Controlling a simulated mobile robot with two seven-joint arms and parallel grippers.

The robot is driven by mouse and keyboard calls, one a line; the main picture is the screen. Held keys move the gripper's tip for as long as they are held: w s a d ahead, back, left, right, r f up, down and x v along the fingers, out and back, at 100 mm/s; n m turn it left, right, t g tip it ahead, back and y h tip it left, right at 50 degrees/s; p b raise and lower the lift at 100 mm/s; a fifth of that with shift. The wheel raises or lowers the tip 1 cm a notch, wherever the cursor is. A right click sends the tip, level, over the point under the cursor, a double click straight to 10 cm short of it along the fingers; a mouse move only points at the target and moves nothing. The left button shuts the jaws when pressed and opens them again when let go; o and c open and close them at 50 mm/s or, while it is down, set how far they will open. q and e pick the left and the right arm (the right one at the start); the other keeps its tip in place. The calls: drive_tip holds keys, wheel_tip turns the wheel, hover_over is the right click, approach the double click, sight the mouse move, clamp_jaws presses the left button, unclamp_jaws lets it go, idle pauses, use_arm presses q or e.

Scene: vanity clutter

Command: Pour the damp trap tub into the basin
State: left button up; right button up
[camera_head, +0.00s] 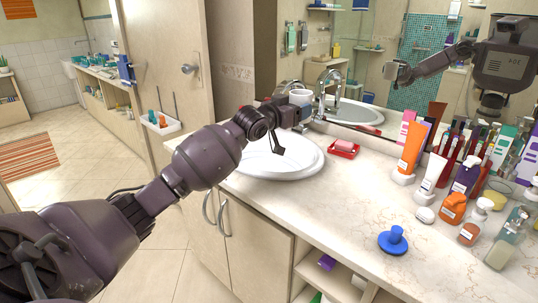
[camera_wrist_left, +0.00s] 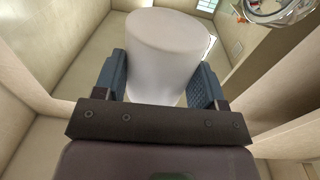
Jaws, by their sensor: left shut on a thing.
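The damp trap tub (camera_head: 301,96) is a plain pale tub, partly hidden behind my left gripper (camera_head: 288,104) in the head view. It is held above the back of the basin, near the tap, and looks about upright. In the left wrist view the tub (camera_wrist_left: 166,45) sits between the two blue-grey fingers of my left gripper (camera_wrist_left: 164,76), which is shut on it. The white oval basin (camera_head: 250,163) is set in the counter below. No poured contents show. The inside of the tub is hidden. My right gripper is not in view.
The chrome tap (camera_head: 322,100) stands behind the basin, before the mirror (camera_head: 385,50). A red soap dish (camera_head: 343,150) lies right of the basin. Several bottles and tubes, including an orange tube (camera_head: 411,148), crowd the right side. A blue knobbed object (camera_head: 396,240) is near the front edge.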

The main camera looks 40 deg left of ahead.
use_arm(q)
drive_tip(key=w+a+f+n+y+b, duration=0.1)
drive_tip(key=w+a+f+n+y, duration=0.1)
drive_tip(key=a+f+y, duration=0.2)
drive_tip(key=w+a+f+n+y, duration=0.2)
drive_tip(key=a+f, duration=0.3)
drive_tip(key=a, duration=0.6)
drive_tip(key=shift+w+f+n+y+b, duration=0.25)
drive_tip(key=shift+w+n+y+b, duration=0.2)
drive_tip(key=shift+y, duration=0.45)
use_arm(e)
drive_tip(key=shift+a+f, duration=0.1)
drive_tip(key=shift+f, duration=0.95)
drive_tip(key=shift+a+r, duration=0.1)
